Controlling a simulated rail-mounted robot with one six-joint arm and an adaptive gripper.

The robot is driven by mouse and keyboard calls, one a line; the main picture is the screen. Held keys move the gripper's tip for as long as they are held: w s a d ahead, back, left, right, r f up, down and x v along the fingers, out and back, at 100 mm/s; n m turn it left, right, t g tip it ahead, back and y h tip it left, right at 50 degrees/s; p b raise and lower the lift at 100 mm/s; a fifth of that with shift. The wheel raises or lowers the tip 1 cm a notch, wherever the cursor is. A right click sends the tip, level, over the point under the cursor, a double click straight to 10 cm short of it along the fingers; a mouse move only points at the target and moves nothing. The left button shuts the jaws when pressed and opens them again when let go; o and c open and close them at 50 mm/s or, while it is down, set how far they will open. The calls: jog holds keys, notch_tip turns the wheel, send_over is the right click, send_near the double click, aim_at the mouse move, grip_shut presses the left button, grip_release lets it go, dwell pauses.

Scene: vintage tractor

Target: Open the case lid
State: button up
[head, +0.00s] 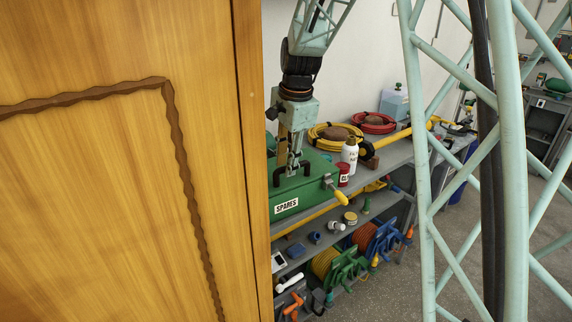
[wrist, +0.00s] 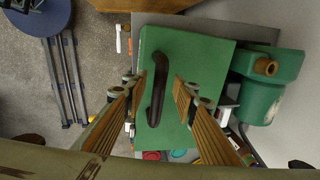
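The green case with a white SPARES label (head: 287,206) sits on the upper shelf at lower centre in the head view, beside the wooden door's edge. Its lid (wrist: 190,60) lies flat in the wrist view. A dark arched handle (wrist: 157,90) stands on the lid. My gripper (head: 292,168) points down over the case in the head view, at the handle, and partly hides it. In the wrist view my gripper (wrist: 158,80) is open, with one finger on each side of the handle and visible gaps. Whether the fingertips touch the lid is unclear.
A wooden cabinet door (head: 110,180) fills the left of the head view. A white bottle (head: 350,153) and red can (head: 343,174) stand right of the case. Yellow (head: 322,138) and red coils (head: 366,122) lie behind. A green container (wrist: 270,82) sits beside the case.

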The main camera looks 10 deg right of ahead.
jog(key=shift+f, duration=0.15)
jog(key=shift+c, duration=0.6)
grip_shut()
jog(key=shift+w+r, duration=0.1)
jog(key=shift+r, duration=0.1)
